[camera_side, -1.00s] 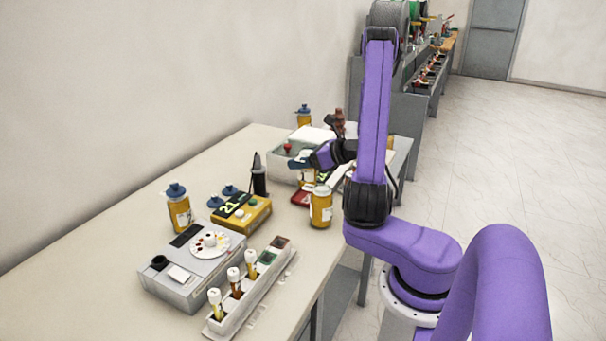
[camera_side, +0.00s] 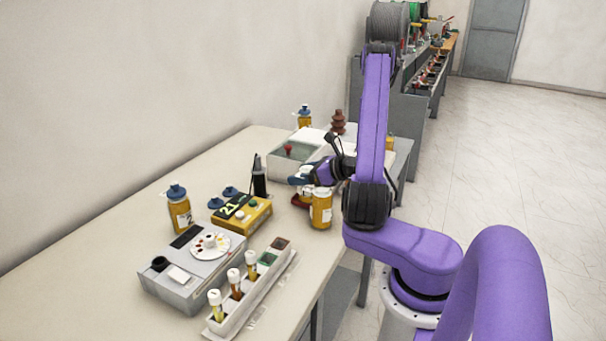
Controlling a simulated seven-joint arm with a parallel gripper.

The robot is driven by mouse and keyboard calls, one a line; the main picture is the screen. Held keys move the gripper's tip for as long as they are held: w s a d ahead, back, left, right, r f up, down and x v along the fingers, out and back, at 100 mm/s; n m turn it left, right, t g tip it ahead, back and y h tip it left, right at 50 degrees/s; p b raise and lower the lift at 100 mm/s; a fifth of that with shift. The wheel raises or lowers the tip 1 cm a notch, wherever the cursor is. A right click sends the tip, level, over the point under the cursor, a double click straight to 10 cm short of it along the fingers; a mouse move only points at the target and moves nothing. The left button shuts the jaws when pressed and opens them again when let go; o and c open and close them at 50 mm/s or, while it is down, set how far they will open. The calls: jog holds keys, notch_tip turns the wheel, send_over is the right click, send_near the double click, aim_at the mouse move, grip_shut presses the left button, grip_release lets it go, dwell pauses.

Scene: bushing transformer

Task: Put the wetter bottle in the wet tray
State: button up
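My gripper (camera_side: 312,174) is low over the far middle of the table, pointing left. A dark blue piece like a bottle cap (camera_side: 299,180) is at its tip, with a pale yellowish body partly showing below; I cannot tell whether the fingers grip it. An orange bottle (camera_side: 321,209) without a blue cap stands just in front of the gripper. A blue-capped orange bottle (camera_side: 179,213) stands at the left, and another (camera_side: 304,121) at the back. Which bottle is the wetter one is not clear. No tray is plainly identifiable as the wet tray; a red part (camera_side: 299,201) shows under the gripper.
A yellow meter (camera_side: 255,217) and black upright tool (camera_side: 259,182) stand left of the gripper. A grey instrument (camera_side: 180,285) and a tube rack (camera_side: 238,312) fill the front. A pale grey box (camera_side: 284,165) and brown bushing (camera_side: 338,122) are behind.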

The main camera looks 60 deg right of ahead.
jog(key=shift+r, duration=0.1)
jog(key=shift+s+r, duration=0.1)
jog(key=shift+s, duration=0.15)
jog(key=v, duration=1.1)
jog(key=shift+s, duration=0.2)
jog(key=shift+a+r, duration=0.1)
jog(key=shift+r, duration=0.05)
